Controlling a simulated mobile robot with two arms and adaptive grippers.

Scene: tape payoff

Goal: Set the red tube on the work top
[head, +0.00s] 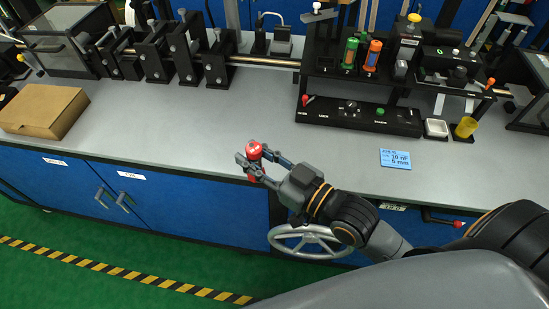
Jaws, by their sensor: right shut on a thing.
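A red tube (254,150) with a lighter top is held upright between the fingers of my right gripper (253,162). The gripper is shut on it, near the front edge of the grey work top (200,120). In this view the tube overlaps that front edge, and I cannot tell whether its lower end touches the surface. The fingers hide part of the tube. A green tube (350,54) and an orange tube (372,56) stand in the black apparatus at the back right. My left gripper is not in view.
A cardboard box (45,110) lies at the left. Black holders on a rail (265,61) run along the back. A control panel (360,115), white dish (436,128), yellow cup (466,127) and blue card (395,158) are at the right. The middle is clear.

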